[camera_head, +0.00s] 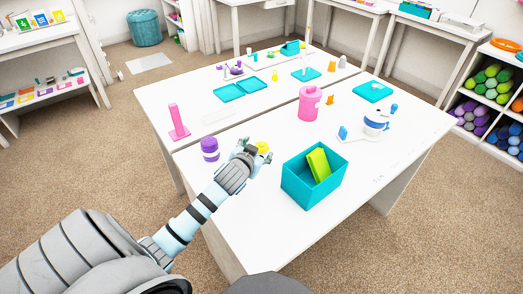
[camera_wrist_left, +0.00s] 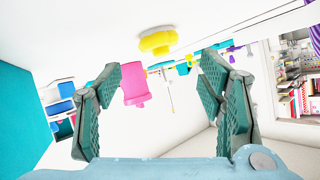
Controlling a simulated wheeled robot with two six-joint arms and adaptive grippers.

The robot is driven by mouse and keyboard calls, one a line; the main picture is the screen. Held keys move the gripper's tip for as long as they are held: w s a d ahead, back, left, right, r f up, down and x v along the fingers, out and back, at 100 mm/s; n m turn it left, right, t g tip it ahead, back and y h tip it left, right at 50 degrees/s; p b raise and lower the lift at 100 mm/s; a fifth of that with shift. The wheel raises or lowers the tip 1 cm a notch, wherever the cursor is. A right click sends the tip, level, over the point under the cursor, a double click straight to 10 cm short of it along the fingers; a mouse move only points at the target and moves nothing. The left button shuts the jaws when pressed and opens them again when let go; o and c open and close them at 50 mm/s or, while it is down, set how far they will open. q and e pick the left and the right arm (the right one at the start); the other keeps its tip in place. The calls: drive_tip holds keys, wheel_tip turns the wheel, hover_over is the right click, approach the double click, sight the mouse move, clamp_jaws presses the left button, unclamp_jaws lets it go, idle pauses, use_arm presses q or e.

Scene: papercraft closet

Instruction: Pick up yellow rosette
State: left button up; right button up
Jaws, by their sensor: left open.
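The yellow rosette (camera_head: 263,147) lies on the white table, just past my left gripper (camera_head: 250,151) and partly hidden by it. In the left wrist view the yellow rosette (camera_wrist_left: 157,41) hangs upside down in the picture, with a broad disc and a narrower knob. My left gripper (camera_wrist_left: 160,78) is open, with its two green ridged fingers wide apart. The rosette shows beyond the gap between the fingertips, and nothing is held. My right gripper is not in view.
A teal box (camera_head: 309,188) with a green block (camera_head: 318,164) stands right of the gripper. A pink canister (camera_head: 310,104) and a white-blue model (camera_head: 375,121) stand farther back. Bare table surrounds the rosette's far side.

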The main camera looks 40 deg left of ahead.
sight(262, 145)
use_arm(q)
drive_tip(key=b+x, duration=0.1)
drive_tip(key=x, duration=0.4)
drive_tip(key=shift+d+f+b, duration=0.2)
drive_tip(key=shift+b, duration=0.15)
drive_tip(key=shift+w+a+f, duration=0.1)
drive_tip(key=shift+w+a, duration=0.05)
drive_tip(key=shift+w, duration=0.15)
drive_tip(key=c, duration=0.8)
